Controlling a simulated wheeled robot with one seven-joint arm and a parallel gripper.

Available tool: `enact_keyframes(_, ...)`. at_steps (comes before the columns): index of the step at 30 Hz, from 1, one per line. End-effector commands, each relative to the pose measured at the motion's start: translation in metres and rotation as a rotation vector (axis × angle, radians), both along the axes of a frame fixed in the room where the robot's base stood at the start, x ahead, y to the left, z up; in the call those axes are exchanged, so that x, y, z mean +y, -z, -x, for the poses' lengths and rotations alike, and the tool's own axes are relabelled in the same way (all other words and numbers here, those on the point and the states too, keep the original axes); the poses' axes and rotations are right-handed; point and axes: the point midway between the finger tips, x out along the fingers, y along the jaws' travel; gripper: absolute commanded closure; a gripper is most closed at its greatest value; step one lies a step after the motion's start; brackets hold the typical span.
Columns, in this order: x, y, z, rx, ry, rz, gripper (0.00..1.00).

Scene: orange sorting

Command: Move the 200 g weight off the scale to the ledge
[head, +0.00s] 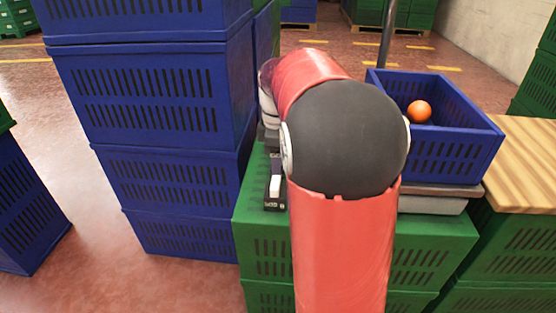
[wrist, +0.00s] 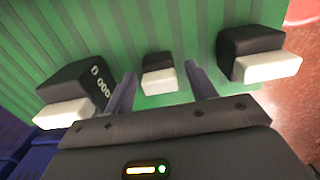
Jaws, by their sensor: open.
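In the wrist view my gripper (wrist: 160,82) is open, with one finger on each side of a small black-and-white weight (wrist: 158,82). Gaps show between this weight and both fingers. It stands on a green ribbed surface, and no label on it can be read, so I cannot confirm it is the 200 g one. The scale (head: 432,203) shows in the head view under a blue crate (head: 455,158); its left part is hidden behind my arm. My gripper is hidden in the head view.
Larger black-and-white weights stand left (wrist: 75,92) and right (wrist: 257,55) of my gripper. An orange (head: 419,112) lies in the blue crate. Stacked blue crates (head: 150,95) rise close at left. A wooden board (head: 525,160) lies at right. Green crates (head: 262,240) are below.

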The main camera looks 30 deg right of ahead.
Motion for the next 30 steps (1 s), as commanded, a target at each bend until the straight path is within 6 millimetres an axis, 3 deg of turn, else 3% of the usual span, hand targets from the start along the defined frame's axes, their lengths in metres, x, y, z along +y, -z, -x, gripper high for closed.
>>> enact_keyframes(5, 0.0, -0.015, 0.0, -0.002, 0.0, 0.0, 0.44)
enact_keyframes(18, 0.0, -0.103, -0.001, -0.002, 0.0, 0.0, 0.44)
enact_keyframes(26, 0.004, -0.124, 0.005, -0.011, 0.019, -0.001, 0.44)
enact_keyframes(30, 0.027, -0.128, 0.031, -0.078, 0.141, -0.006, 0.44)
